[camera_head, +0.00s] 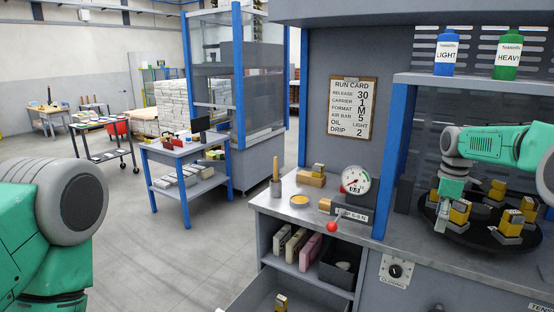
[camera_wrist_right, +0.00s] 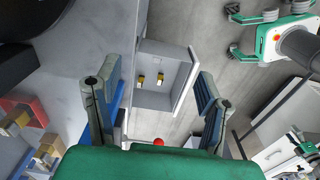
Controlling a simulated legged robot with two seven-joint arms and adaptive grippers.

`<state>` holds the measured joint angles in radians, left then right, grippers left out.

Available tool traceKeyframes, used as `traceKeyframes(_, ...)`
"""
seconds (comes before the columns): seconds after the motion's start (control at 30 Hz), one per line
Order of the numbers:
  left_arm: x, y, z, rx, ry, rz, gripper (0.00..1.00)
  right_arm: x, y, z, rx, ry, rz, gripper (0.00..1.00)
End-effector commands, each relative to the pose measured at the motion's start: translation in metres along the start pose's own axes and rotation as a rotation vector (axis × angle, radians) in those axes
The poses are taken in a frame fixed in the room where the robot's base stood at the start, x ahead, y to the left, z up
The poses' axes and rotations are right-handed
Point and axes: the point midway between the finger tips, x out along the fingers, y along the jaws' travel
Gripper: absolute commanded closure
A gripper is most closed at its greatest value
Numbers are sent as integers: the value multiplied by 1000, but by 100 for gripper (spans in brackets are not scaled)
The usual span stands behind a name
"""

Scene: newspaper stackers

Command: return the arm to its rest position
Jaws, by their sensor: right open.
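My right arm (camera_head: 495,143), green with grey joints, reaches in from the right over the workbench. Its gripper (camera_head: 441,216) points down at the left edge of the dark round turntable (camera_head: 470,237), beside a yellow-and-grey block (camera_head: 460,211). In the right wrist view the two fingers of the right gripper (camera_wrist_right: 157,75) stand wide apart with nothing between them. Part of my left arm (camera_head: 70,205) shows at the left edge, and its gripper is out of view.
Several yellow-and-grey blocks stand on the turntable. A round gauge (camera_head: 355,180) and a red knob (camera_head: 331,227) are at the bench front. Bottles stand on the shelf (camera_head: 480,84) above the arm. An open drawer (camera_wrist_right: 182,78) holds two small yellow pieces.

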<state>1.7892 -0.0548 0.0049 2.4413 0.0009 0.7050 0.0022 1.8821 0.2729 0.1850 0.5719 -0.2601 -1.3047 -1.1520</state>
Motion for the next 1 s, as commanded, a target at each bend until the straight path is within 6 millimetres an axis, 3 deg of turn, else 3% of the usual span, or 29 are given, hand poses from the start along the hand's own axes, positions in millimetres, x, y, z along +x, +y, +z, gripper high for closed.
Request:
traceKeyframes(0.33, 12, 0, 0, 0, 2, 0, 40, 75, -26, -23, 45, 12, -8, 36)
traceKeyframes(0.57, 24, 0, 1, 0, 1, 0, 40, 148, -67, -43, 111, 28, -11, 36)
traceKeyframes(0.67, 31, 0, 1, 0, 0, 0, 40, 194, -99, -50, 160, 35, -19, 36)
traceKeyframes(0.8, 46, 0, 2, 0, 1, 0, 40, 272, -169, -50, 272, 47, -33, 36)
traceKeyframes(1.0, 69, 0, 3, 0, 0, 0, 40, 356, -290, -11, 491, 58, -46, 36)
